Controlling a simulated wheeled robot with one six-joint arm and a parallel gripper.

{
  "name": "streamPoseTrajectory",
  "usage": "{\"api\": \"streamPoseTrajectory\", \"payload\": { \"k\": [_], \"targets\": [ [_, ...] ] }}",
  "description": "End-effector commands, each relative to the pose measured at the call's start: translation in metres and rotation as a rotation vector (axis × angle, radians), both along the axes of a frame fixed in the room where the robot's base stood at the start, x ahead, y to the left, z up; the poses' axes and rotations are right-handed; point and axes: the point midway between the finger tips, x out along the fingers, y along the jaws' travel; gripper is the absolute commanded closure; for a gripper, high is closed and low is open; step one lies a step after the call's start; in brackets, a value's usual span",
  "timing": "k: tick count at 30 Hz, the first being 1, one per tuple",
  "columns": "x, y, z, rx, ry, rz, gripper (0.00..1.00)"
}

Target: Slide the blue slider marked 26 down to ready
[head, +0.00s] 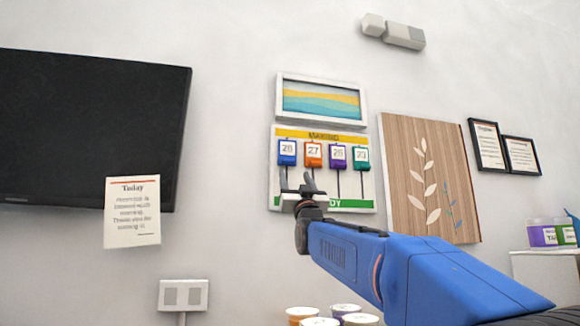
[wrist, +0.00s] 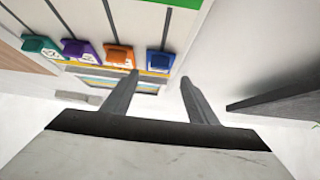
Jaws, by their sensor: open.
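The blue slider (head: 287,152) is leftmost in a row near the top of a white wall board (head: 272,180). Its number looks like 26 or 28. It sits at the top of its dark slot, below the yellow "MAKING" band. In the wrist view the board appears upside down, with the blue slider (wrist: 160,62) at the right of the row. My gripper (head: 299,188) is in front of the board, lower than the blue slider, and hides part of the green "READY" band. In the wrist view my gripper (wrist: 160,77) is open and empty, the slider showing beyond its fingertips.
An orange slider (head: 313,155), a purple one (head: 338,157) and a teal one (head: 361,158) stand to the right, also high. A framed picture (head: 320,84) hangs above. A dark screen (head: 90,125) is at left, and a wooden panel (head: 455,180) at right. Cups stand below.

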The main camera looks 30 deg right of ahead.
Motion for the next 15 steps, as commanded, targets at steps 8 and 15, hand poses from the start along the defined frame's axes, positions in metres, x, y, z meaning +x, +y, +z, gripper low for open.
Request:
{"api": "streamPoseTrajectory", "payload": {
  "k": [8, 15],
  "targets": [
    [0.034, -0.010, 0.034, 0.000, 0.000, 0.000, 0.47],
    [0.053, -0.015, 0.055, 0.000, 0.000, 0.000, 0.47]
  ]
}}
